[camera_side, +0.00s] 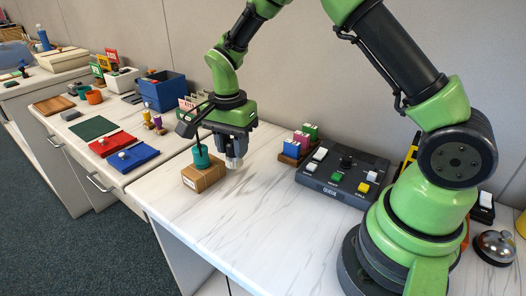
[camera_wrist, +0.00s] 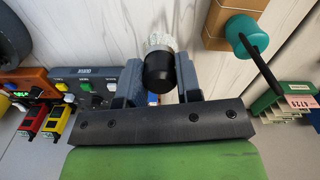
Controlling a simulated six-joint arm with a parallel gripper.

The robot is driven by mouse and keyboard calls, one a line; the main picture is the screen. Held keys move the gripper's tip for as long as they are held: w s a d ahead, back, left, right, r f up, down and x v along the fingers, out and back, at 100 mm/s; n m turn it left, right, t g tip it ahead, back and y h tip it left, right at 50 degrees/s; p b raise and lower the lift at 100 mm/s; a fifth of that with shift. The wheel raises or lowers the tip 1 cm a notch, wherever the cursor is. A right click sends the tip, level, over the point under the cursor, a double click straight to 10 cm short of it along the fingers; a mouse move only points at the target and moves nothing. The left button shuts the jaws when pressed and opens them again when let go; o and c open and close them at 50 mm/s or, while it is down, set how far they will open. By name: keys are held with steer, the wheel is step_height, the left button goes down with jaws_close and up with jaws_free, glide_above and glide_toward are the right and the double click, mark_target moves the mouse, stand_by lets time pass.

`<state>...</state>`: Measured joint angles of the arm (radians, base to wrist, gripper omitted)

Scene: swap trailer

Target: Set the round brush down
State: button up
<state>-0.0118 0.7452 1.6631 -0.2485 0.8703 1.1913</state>
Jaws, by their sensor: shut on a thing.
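My gripper (camera_wrist: 160,66) is shut on the round brush (camera_wrist: 159,72), which has a black body and a pale, whitish tip. In the side view my gripper (camera_side: 234,148) hangs over the white marble-look counter (camera_side: 255,228). The pale end of the brush (camera_side: 234,163) points down between the fingers and appears to be above the counter, with a shadow below. The upper part of the brush is hidden by the fingers.
A dark control box with buttons (camera_side: 342,177) and small coloured blocks (camera_side: 297,146) stand to the right. A bell (camera_side: 495,247) is near my base. The front counter is clear.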

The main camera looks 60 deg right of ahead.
steer(key=w+d+m, duration=0.3)
steer(key=d+m, duration=0.3)
steer(key=d, duration=0.4)
steer(key=w+d+m, duration=0.4)
steer(key=d+m, duration=0.1)
steer(key=d, duration=0.5)
steer(key=f, duration=0.9)
steer(key=shift+s+f, duration=0.2)
steer(key=shift+f, duration=0.1)
steer(key=shift+f, duration=0.15)
steer(key=o, duration=0.9)
